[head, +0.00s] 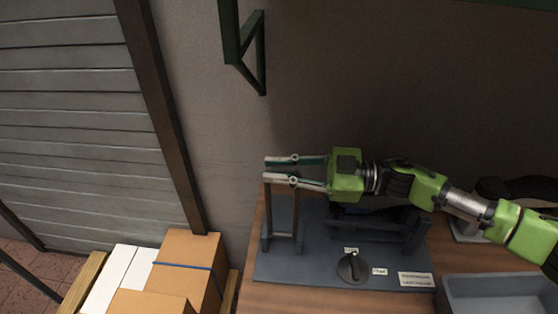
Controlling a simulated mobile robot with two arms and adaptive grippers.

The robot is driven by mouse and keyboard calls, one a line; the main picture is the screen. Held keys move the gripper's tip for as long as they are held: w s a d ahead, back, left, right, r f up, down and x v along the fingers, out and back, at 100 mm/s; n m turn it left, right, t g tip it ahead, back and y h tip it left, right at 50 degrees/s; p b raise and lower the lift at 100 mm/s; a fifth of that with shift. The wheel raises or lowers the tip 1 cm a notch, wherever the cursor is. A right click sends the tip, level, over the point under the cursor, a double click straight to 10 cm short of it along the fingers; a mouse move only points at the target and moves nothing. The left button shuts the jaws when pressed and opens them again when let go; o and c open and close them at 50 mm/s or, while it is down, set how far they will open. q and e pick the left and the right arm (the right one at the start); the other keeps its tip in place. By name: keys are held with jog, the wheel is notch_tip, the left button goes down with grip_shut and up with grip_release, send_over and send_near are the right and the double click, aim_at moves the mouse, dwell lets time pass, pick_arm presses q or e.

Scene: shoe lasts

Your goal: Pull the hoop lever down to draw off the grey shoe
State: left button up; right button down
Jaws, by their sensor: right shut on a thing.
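The hoop lever (298,222) is an upright, narrow frame at the left end of a dark grey base plate (310,272) on the wooden table. My right gripper (265,169) comes in from the right with its fingers pointing left. Its two fingers lie at the top of the hoop and are shut on it. The hoop stands about upright. A dark stand (385,228) sits on the plate under my right wrist. My arm hides much of what is above it, so I cannot make out the grey shoe clearly. My left gripper is not in view.
A round black dial (352,267) with small labels sits at the plate's front. A grey tray (452,297) is at the front right. A black shoe-like form (520,188) stands behind my right arm. Cardboard boxes (190,262) are at the left, beside the table. A green bracket (243,60) hangs above.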

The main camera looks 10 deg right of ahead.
jog(key=s+a+f+n+b, duration=0.1)
jog(key=s+f+n, duration=0.1)
jog(key=s, duration=0.4)
jog(key=s+a+f+n+b, duration=0.1)
jog(key=s+f+n+b, duration=0.1)
jog(key=s, duration=0.5)
jog(key=shift+s+a+f+n, duration=0.25)
jog(key=shift+f+n, duration=0.2)
jog(key=shift+n, duration=0.55)
jog(key=c, duration=1.9)
grip_release()
jog(key=s+d, duration=0.2)
jog(key=d, duration=0.9)
jog(key=shift+d, duration=0.35)
